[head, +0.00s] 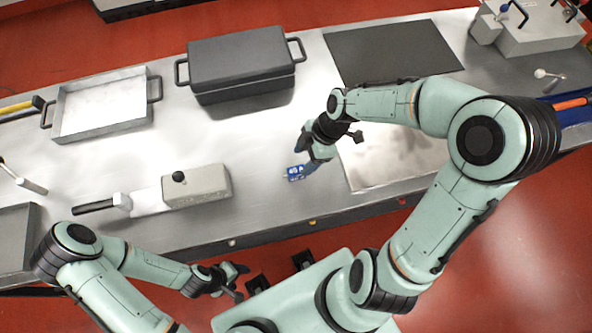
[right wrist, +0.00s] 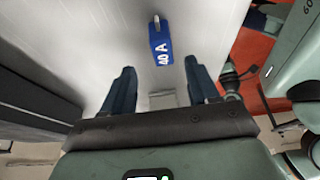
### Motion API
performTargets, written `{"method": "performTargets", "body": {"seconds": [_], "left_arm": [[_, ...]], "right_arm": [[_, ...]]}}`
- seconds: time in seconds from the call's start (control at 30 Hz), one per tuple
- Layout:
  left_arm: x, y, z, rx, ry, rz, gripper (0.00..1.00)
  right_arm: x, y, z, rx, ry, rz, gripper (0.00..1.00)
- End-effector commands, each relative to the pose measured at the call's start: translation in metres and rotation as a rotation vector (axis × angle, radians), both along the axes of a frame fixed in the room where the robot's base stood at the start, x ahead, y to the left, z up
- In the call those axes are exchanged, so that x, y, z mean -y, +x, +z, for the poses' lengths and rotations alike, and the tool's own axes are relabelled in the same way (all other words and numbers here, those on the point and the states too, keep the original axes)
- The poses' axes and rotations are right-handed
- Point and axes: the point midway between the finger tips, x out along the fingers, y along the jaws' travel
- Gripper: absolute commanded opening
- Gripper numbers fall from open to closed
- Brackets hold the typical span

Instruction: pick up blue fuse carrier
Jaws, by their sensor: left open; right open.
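The blue fuse carrier (head: 295,173) lies on the metal bench top, near the bench's front edge. In the right wrist view the blue fuse carrier (right wrist: 161,46) shows white "40 A" lettering and a pale tip, ahead of the fingertips and between their lines. My right gripper (head: 306,146) is just above and beside it in the head view. In the right wrist view the right gripper's fingers (right wrist: 160,82) are apart with nothing between them. My left gripper (head: 238,281) is open and empty, low in front of the bench.
A dark lidded box (head: 240,55) and a grey tray (head: 100,105) stand at the back left. A grey block with a black knob (head: 200,187) sits left of the carrier. A dark mat (head: 393,52) lies at the back right. Bare bench surrounds the carrier.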

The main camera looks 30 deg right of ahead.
Motion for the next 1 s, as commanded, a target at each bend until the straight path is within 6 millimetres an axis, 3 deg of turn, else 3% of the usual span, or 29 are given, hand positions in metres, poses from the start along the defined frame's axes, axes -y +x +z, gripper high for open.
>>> {"method": "performTargets", "body": {"seconds": [0.27, 0.53, 0.87, 1.0], "left_arm": [[0.000, -0.002, -0.004, -0.002, 0.000, -0.001, 0.62], [0.000, -0.006, -0.012, -0.007, 0.000, 0.000, 0.62], [0.000, -0.007, -0.012, -0.007, 0.000, 0.000, 0.62], [0.000, -0.007, -0.012, -0.007, 0.000, 0.000, 0.62]], "right_arm": [[-0.009, 0.000, -0.022, -0.002, 0.002, 0.003, 0.60], [-0.023, -0.002, -0.059, -0.001, 0.002, 0.004, 0.60], [-0.025, 0.000, -0.064, 0.003, 0.000, 0.001, 0.60], [-0.025, 0.000, -0.064, 0.003, 0.000, 0.001, 0.14]]}}
